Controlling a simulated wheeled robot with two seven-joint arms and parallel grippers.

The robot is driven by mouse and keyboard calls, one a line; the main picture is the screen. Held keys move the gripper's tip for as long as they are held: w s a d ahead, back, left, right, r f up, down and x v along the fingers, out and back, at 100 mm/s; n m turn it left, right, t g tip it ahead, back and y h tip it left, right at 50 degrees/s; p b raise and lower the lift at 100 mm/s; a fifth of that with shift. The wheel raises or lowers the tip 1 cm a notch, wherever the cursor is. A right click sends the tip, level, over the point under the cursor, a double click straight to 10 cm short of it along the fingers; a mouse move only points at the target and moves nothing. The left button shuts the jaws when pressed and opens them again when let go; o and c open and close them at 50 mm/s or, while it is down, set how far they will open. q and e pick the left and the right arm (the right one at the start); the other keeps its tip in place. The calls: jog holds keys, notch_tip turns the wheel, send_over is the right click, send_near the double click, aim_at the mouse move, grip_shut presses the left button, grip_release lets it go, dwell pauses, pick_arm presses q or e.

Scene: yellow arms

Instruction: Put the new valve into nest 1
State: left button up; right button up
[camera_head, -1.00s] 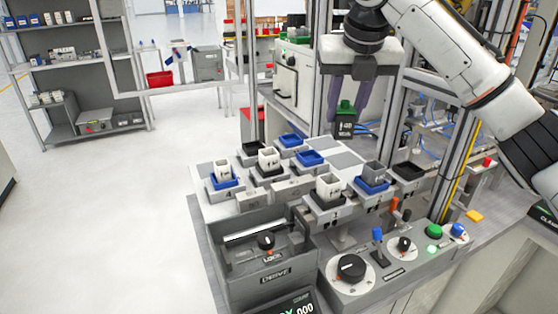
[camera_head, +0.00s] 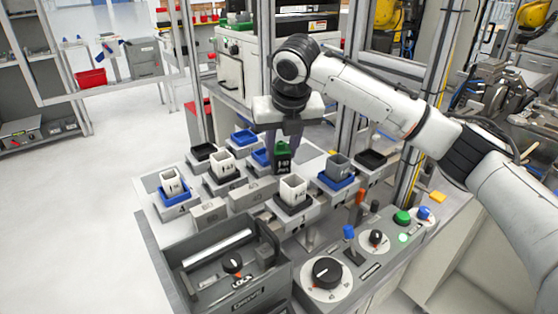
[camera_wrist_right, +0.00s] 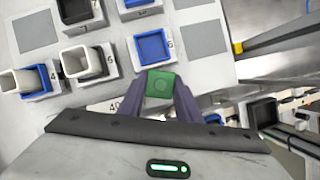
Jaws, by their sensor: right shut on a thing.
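The valve, a dark block with a green top (camera_head: 283,156), is held upright between the purple-grey fingers of my right gripper (camera_head: 284,140). It hangs above the nest area, behind the white cup of a front nest; its green top also shows in the right wrist view (camera_wrist_right: 160,85). A black nest at the right (camera_head: 371,158) looks empty. The nest left of it is blue (camera_head: 337,182) with a grey cup, and the one further left is black (camera_head: 294,206) with a white cup. I cannot read which is nest 1. My left gripper is not in view.
Empty blue nests (camera_head: 243,137) and an empty black nest (camera_head: 203,151) stand behind. A blue nest with a white cup (camera_head: 174,196) is at the left. A grey drive box (camera_head: 225,265) and a knob panel (camera_head: 325,275) fill the front. Metal posts rise behind.

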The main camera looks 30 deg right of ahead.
aim_at(281, 161)
jog(key=shift+f, duration=1.8)
jog(key=o, duration=1.1)
jog(key=shift+r, duration=0.1)
